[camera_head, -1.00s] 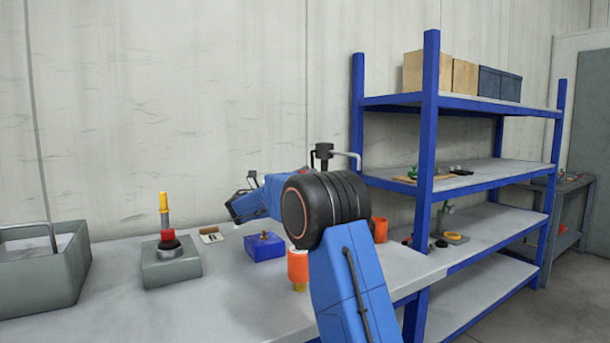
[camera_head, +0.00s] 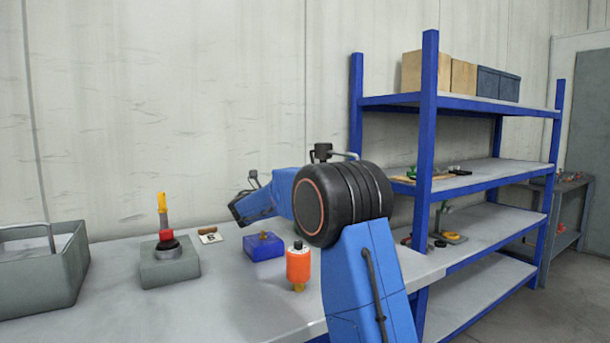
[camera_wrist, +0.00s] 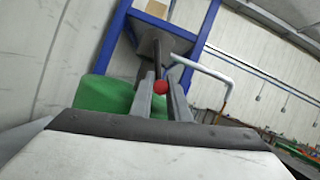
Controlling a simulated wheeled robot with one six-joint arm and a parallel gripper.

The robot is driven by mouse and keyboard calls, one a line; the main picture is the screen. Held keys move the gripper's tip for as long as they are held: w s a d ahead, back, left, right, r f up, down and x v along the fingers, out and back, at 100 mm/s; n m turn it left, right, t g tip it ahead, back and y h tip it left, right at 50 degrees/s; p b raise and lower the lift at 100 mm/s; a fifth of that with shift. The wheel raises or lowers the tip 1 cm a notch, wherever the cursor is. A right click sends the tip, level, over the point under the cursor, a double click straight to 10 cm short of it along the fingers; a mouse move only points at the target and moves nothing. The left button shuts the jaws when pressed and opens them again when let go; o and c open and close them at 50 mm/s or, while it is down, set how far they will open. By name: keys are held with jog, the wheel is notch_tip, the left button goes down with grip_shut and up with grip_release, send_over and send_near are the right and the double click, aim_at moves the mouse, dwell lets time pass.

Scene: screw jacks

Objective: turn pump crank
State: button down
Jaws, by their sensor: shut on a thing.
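In the wrist view my gripper (camera_wrist: 163,84) is shut on a small red ball-shaped knob (camera_wrist: 160,87), seen between its two finger tips. A dark rod (camera_wrist: 156,58) rises beyond the knob; I cannot tell whether they are joined. A pale bent pipe (camera_wrist: 205,70) runs right and then down beside the fingers. In the head view a black cap (camera_head: 322,152) with a grey bent rod shows above my arm. What lies below it is hidden by my black arm joint, and so is my gripper. I cannot tell which rod is the pump crank.
On the bench stand an orange bottle (camera_head: 298,267), a blue block (camera_head: 264,246), a grey box (camera_head: 170,265) with a red part and yellow-topped lever, and a grey tote (camera_head: 40,275). A blue shelf rack (camera_head: 428,180) stands at right. A green surface (camera_wrist: 103,93) shows in the wrist view.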

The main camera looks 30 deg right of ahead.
aim_at(313, 160)
jog(key=s+n+t, duration=0.1)
jog(key=n, duration=0.1)
jog(key=r+n+t+y, duration=0.1)
jog(key=n, duration=0.1)
jog(key=s+r+n, duration=0.1)
jog(key=n, duration=0.1)
jog(key=shift+s+t, duration=0.3)
jog(key=shift+t, duration=0.1)
notch_tip(313, 160, up, 6)
jog(key=s+n+t+y, duration=0.1)
jog(key=n+y, duration=0.3)
jog(key=n, duration=0.8)
jog(key=shift+s+t+y, duration=0.3)
jog(key=shift+y, duration=0.1)
jog(key=c, duration=1.7)
grip_release()
jog(key=v, duration=1.7)
jog(key=shift+a, duration=0.2)
